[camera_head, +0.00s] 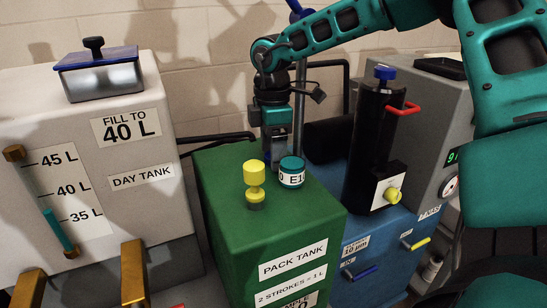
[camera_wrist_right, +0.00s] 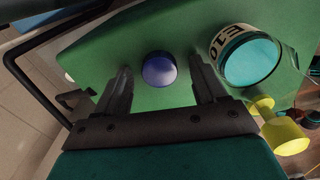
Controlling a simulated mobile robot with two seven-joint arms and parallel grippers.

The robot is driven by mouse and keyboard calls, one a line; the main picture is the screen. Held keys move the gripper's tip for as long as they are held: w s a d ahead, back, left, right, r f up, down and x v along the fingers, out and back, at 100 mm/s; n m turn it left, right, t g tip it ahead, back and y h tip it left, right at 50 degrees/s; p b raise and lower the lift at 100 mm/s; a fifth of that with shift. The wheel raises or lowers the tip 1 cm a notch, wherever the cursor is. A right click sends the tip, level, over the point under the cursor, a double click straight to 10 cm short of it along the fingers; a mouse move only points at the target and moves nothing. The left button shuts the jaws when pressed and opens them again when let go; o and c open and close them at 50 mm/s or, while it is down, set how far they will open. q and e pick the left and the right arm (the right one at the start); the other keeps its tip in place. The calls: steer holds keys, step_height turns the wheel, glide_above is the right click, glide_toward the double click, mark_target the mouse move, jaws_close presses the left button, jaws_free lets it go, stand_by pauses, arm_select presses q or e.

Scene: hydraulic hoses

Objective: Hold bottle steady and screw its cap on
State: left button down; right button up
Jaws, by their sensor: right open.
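A short bottle with a white "E10" label and a teal round top (camera_head: 291,172) stands upright on the green pack tank (camera_head: 225,175). It also shows in the right wrist view (camera_wrist_right: 246,60), to the right of the fingers. I cannot tell whether the teal is a cap or the contents. My right gripper (camera_head: 277,150) points down over the tank, just behind the bottle. In the right wrist view its open fingers (camera_wrist_right: 160,68) are on either side of a round blue cap-like piece (camera_wrist_right: 159,70), with gaps visible. My left gripper is not in view.
A yellow knob (camera_head: 254,173) stands up from the tank, left of the bottle. A black cylinder (camera_head: 370,145) with a red handle stands on the right. The tank's front top is clear.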

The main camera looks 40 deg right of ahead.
steer(key=c, duration=1.1)
steer(key=shift+r, duration=0.2)
steer(key=shift+r, duration=0.6)
step_height(320, 180, up, 11)
steer(key=p, duration=0.1)
steer(key=s+a, duration=0.1)
steer(key=s, duration=0.4)
steer(key=s+a+b, duration=0.1)
steer(key=s+a, duration=0.1)
steer(key=s, duration=0.4)
steer(key=s+a, duration=0.1)
steer(key=s, duration=0.5)
steer(key=shift+s+a+f+b, duration=0.2)
steer(key=shift+a+f+b, duration=0.1)
steer(key=shift+b, duration=0.1)
